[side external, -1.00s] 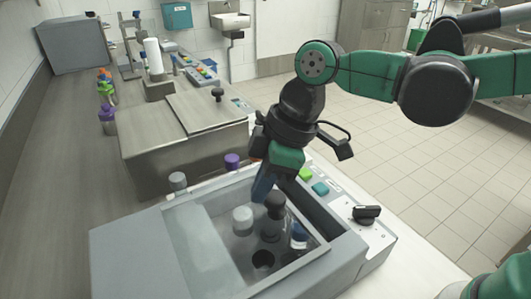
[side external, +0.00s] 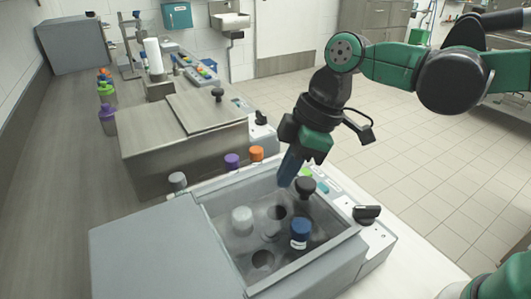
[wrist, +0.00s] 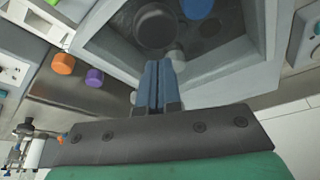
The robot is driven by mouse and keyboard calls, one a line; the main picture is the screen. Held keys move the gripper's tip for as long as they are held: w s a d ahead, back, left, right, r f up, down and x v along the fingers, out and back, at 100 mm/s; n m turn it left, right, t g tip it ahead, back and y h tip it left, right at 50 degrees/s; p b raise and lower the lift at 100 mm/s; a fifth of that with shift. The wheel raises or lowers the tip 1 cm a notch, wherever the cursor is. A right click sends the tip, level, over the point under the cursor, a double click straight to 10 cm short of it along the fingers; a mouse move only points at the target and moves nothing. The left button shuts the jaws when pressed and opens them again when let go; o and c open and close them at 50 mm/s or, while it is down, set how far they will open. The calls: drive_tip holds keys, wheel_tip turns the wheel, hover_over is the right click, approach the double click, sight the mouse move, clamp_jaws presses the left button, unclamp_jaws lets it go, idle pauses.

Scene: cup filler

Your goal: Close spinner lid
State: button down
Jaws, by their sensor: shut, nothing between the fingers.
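The spinner (side external: 130,245) is a grey box in the front of the side view. Its clear framed lid (side external: 222,262) lies flat over the tube well, with its right edge near the control strip. A black knob (side external: 305,187) stands on the lid; it also shows as a dark round shape in the wrist view (wrist: 155,27). My gripper (side external: 284,183) is shut and empty, its blue fingers pointing down just left of the knob. The fingers (wrist: 158,68) are together in the wrist view. I cannot tell whether they touch the knob. A blue-capped tube (side external: 301,229) and a white-capped tube (side external: 242,217) show through the lid.
The control strip with a black switch (side external: 367,213) runs along the spinner's right side. Purple (side external: 232,161), orange (side external: 257,153) and grey (side external: 177,180) caps stand behind it. A steel box with a knobbed lid (side external: 205,112) is farther back. The air right of my gripper is clear.

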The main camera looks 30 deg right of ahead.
sight(265, 197)
drive_tip(key=a, duration=0.1)
drive_tip(key=w+a, duration=0.1)
drive_tip(key=a, duration=0.1)
drive_tip(key=shift+w+r, duration=0.2)
drive_tip(key=shift+r, duration=0.15)
drive_tip(key=d+v, duration=0.1)
drive_tip(key=v, duration=0.9)
drive_tip(key=s+d+f+m+t+h, duration=0.1)
drive_tip(key=d+f+m, duration=0.2)
drive_tip(key=d+m, duration=0.1)
drive_tip(key=d+f+m+t+h, duration=0.1)
drive_tip(key=d+f+m+t, duration=0.1)
drive_tip(key=d+f+m, duration=0.2)
drive_tip(key=s+d+f+m+t+h, duration=0.1)
drive_tip(key=d+f+m+t, duration=0.1)
drive_tip(key=d+f+m, duration=0.2)
drive_tip(key=shift+s+d+f+m+h, duration=0.15)
drive_tip(key=shift+s+d+m+h, duration=0.05)
drive_tip(key=shift+s+m+h, duration=0.15)
